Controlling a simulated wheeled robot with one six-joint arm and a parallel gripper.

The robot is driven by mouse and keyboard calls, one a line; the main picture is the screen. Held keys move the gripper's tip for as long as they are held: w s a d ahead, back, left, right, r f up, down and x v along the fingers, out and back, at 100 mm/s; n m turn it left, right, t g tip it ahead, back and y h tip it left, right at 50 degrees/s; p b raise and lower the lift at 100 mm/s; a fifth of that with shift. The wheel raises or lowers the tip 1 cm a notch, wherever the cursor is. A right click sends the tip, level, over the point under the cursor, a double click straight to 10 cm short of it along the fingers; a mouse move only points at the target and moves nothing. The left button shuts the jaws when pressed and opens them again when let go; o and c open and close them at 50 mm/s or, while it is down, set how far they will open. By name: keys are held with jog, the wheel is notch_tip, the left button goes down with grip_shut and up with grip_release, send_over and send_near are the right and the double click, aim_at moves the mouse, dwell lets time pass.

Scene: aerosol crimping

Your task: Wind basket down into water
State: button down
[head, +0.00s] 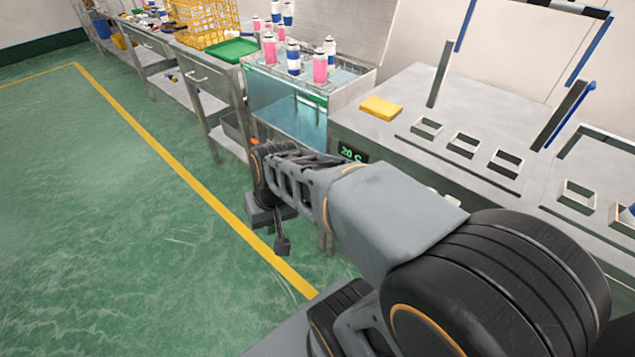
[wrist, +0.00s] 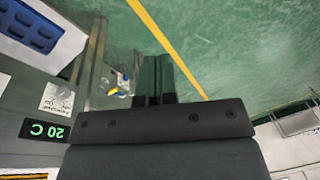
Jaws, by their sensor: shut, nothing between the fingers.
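The glass-fronted water tank (head: 285,108) stands at upper centre in the head view, with bluish water in it. Several pink-and-white and blue-and-white cans (head: 293,58) stand upright at its top, above the water. No winding handle can be made out; my arm covers part of the bench front. My gripper (head: 282,246) is low in front of the bench, apart from the tank, pointing down over the green floor. In the wrist view its fingers (wrist: 154,78) are together with nothing between them.
A green "20 C" display (head: 352,153) is on the bench front, also in the wrist view (wrist: 43,131). A yellow sponge-like block (head: 381,108) lies on the steel bench with square openings. A yellow wire basket (head: 205,22) and green tray (head: 231,50) stand left. Floor at left is clear.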

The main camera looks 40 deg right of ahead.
jog(key=w+d+f+m+t+y+b, duration=0.2)
jog(key=w+d+f+m+y+b, duration=0.25)
jog(key=f+m, duration=0.35)
jog(key=w+d+f+m+t+y+b, duration=0.3)
jog(key=w+f+m+y+b, duration=0.3)
jog(key=f+m, duration=0.25)
jog(key=w+d+f+m+t+h+b, duration=0.1)
jog(key=d+f+m+t+h+b, duration=0.25)
jog(key=d+f+m+t, duration=0.55)
jog(key=d+f+m+t+h+b, duration=0.2)
jog(key=d+f+m+t+h, duration=0.3)
jog(key=d, duration=0.8)
jog(key=w+a+r+m+g+b, duration=0.1)
jog(key=w+r+b, duration=0.3)
jog(key=w, duration=0.8)
jog(key=shift+a+r, duration=0.3)
jog(key=shift+a, duration=0.2)
